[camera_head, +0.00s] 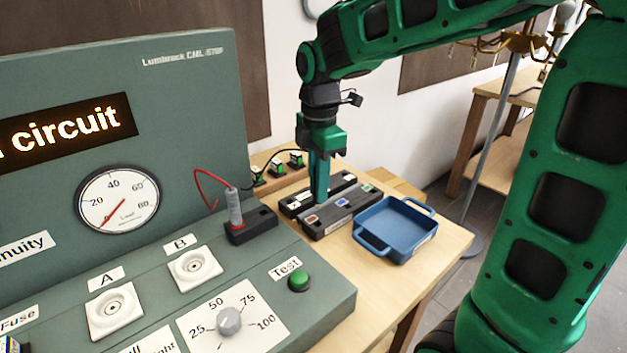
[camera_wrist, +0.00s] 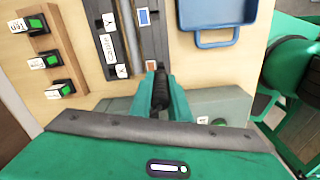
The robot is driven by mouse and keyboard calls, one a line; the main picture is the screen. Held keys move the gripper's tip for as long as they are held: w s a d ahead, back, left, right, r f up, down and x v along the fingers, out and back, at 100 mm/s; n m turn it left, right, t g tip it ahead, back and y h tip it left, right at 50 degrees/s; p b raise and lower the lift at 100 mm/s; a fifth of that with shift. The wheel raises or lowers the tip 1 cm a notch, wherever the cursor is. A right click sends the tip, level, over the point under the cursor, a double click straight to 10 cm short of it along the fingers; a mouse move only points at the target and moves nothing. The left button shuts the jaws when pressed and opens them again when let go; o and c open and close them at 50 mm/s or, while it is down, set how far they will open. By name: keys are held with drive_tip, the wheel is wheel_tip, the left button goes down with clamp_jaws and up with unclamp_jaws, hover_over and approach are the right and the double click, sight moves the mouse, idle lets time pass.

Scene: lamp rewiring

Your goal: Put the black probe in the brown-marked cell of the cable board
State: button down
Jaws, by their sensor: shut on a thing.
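The black probe (camera_wrist: 161,86) is between the fingers of my gripper (camera_wrist: 161,98) in the wrist view. In the head view my gripper (camera_head: 319,192) points down at the cable board (camera_head: 338,214) and hides most of the probe; whether its tip touches the board cannot be told. The board is a dark grey strip with a brown-marked cell (camera_head: 313,219) at its near left end, then a blue mark and a green mark. In the wrist view the brown mark (camera_wrist: 150,65) lies just beyond the fingertips, and the blue mark (camera_wrist: 144,17) lies farther up.
A second dark strip (camera_wrist: 107,40) with white labels lies beside the board. A blue tray (camera_head: 398,228) stands to the right. The green-grey tester (camera_head: 150,260) fills the left, with a red-wired probe (camera_head: 235,207) in a black holder. Small green-topped blocks (camera_head: 277,166) stand behind.

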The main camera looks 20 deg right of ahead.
sight(317, 205)
drive_tip(key=shift+a+f, duration=0.1)
drive_tip(key=shift+f, duration=2.7)
drive_tip(key=shift+s+f, duration=0.1)
drive_tip(key=shift+f, duration=0.4)
drive_tip(key=c, duration=1.6)
unclamp_jaws()
wheel_tip(317, 205, up, 11)
drive_tip(key=shift+f, duration=0.15)
drive_tip(key=s+d+f+m, duration=0.3)
drive_tip(key=s+d+m, duration=0.2)
drive_tip(key=s+m, duration=0.2)
drive_tip(key=s+d+f+m, duration=0.2)
drive_tip(key=s+d+m, duration=0.4)
drive_tip(key=s+m, duration=0.2)
drive_tip(key=s+d+f+m, duration=0.3)
drive_tip(key=s+d+m, duration=0.3)
drive_tip(key=s+m, duration=0.2)
drive_tip(key=shift+s+d+f+m, duration=0.1)
drive_tip(key=shift+d+f+m, duration=0.05)
drive_tip(key=shift+m, duration=0.35)
drive_tip(key=shift+d+f+m, duration=0.1)
drive_tip(key=shift+f+m, duration=0.05)
drive_tip(key=shift+m, duration=0.35)
